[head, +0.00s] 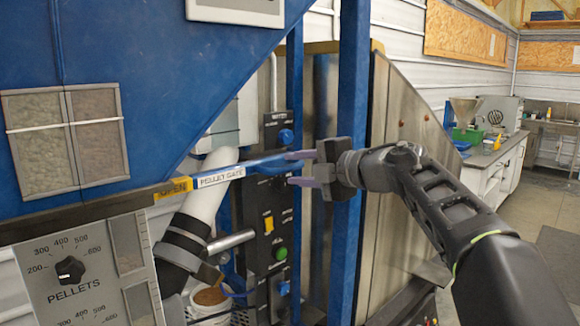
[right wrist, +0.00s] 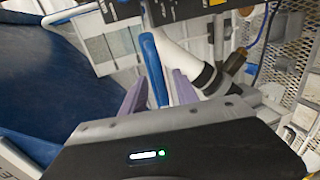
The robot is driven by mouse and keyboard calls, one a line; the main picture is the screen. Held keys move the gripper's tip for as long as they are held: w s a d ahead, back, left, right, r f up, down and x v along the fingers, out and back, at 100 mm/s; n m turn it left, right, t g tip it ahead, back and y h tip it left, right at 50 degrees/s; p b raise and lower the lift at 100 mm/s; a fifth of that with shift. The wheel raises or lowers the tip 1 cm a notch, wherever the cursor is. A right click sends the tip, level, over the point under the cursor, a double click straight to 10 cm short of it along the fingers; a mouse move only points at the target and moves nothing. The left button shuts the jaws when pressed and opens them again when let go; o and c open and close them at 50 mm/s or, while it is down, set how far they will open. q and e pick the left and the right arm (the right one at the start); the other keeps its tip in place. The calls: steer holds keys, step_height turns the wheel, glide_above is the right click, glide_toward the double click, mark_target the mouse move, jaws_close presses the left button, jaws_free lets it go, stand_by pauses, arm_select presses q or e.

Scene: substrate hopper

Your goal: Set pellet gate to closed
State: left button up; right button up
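The pellet gate has a blue handle (head: 270,165) at the right end of a strip marked with a white PELLET GATE label (head: 218,177) and a yellow OPEN label (head: 173,188). My right gripper (head: 299,169) comes in from the right, open, its purple fingertips at the handle's right end. In the right wrist view the blue handle (right wrist: 151,62) runs between the two spread fingers (right wrist: 158,92), with gaps visible beside it. Whether a finger touches it cannot be told. My left gripper is not in view.
A white tube (head: 205,195) leads down toward a bucket (head: 211,297) below the strip. A black control panel (head: 266,215) with knobs and a green button stands behind. A blue upright post (head: 351,100) stands close by my right gripper. A PELLETS dial (head: 70,270) is lower left.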

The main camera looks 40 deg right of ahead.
steer(key=shift+x, duration=1.3)
jaws_close()
stand_by(0.5)
